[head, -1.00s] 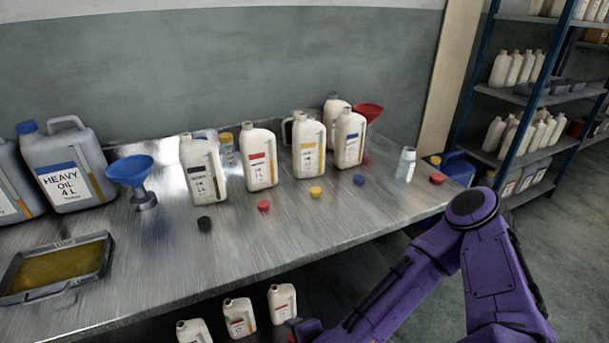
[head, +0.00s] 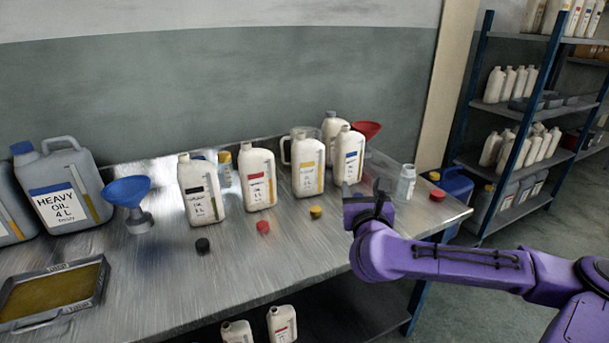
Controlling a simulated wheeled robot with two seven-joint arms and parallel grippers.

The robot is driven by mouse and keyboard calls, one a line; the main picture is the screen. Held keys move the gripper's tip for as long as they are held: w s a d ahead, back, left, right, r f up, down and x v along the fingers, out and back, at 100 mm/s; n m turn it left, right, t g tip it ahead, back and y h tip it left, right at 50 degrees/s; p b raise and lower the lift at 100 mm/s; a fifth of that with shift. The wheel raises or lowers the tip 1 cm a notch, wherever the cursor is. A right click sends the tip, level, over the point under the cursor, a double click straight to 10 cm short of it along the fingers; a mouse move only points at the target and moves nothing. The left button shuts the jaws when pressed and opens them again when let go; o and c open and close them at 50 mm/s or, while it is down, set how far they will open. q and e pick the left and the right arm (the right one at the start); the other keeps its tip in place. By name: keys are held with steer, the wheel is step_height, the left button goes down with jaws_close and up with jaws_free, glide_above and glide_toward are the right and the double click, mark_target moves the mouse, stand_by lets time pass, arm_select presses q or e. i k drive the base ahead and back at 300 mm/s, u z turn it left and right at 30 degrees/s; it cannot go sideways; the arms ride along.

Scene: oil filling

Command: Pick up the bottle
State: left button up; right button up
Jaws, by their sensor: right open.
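Several white one-litre bottles stand upright in a row on the metal table. From left they are the black-label bottle (head: 201,190), the red-label bottle (head: 257,180), the yellow-label bottle (head: 308,166) and the blue-label bottle (head: 348,157). Another white bottle (head: 332,124) stands partly hidden behind. My right gripper (head: 366,187) is open and in front of the blue-label bottle, covering its lower right part. I cannot tell whether they touch. A small clear bottle (head: 406,184) stands just right of the gripper. My left gripper is out of view.
Black (head: 202,246), red (head: 263,227) and yellow (head: 315,212) caps lie before the bottles. A blue funnel (head: 127,192), heavy oil canister (head: 62,187) and oil tray (head: 52,290) are at left. A red funnel (head: 367,130) is behind. The table's front middle is clear.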

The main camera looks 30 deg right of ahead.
mark_target(307, 155)
steer(key=i, duration=0.9)
